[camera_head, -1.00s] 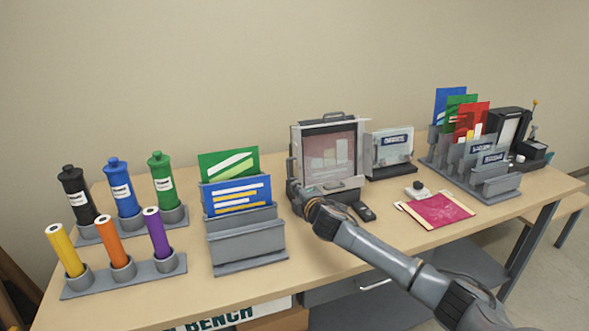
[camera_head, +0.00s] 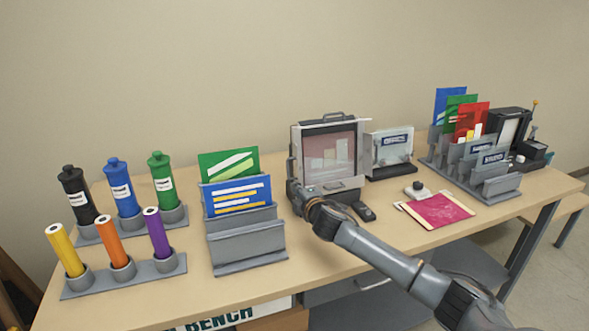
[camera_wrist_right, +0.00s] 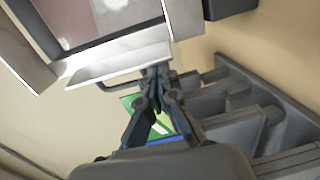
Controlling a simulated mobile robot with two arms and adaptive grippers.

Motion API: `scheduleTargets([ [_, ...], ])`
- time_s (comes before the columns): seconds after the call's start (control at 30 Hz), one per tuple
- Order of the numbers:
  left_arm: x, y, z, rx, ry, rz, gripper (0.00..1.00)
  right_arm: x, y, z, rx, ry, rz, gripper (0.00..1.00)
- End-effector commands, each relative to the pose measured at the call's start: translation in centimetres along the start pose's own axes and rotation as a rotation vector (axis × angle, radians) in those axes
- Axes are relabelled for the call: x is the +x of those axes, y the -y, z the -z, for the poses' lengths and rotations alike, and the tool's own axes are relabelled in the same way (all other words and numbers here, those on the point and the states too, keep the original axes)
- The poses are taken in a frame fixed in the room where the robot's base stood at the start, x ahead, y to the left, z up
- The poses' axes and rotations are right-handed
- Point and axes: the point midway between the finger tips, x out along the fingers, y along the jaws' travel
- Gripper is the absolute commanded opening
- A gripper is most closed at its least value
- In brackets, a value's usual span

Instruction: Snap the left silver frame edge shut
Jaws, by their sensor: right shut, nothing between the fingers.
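The silver-edged poster frame (camera_head: 331,128) stands upright on the bench, holding a dark reddish print. In the right wrist view its silver border (camera_wrist_right: 120,48) fills the upper left. A silver flap (camera_wrist_right: 118,66) there juts out at an angle from the border on the side nearest my fingers; it seems to be the left edge, standing open. My right gripper (camera_head: 293,187) is at the frame's lower left. In the wrist view its fingertips (camera_wrist_right: 156,75) are shut, empty and close beside the flap; I cannot tell whether they touch. My left gripper is out of view.
A grey sign rack (camera_head: 243,243) with green and blue cards stands left of my right gripper. Bottles and coloured rolls (camera_head: 157,233) stand farther left. A pink sheet (camera_head: 436,210), a small black device (camera_head: 363,211) and another sign rack (camera_head: 490,185) are to the right.

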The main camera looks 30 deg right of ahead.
Motion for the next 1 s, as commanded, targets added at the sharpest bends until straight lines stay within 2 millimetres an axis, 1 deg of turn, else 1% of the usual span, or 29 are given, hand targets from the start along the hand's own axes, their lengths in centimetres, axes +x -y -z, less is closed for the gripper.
scheduleTargets([
  [1.0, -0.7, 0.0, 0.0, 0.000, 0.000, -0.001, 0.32, 0.0, 0.0, -4.0, -0.001, 0.002, 0.001, 0.00],
])
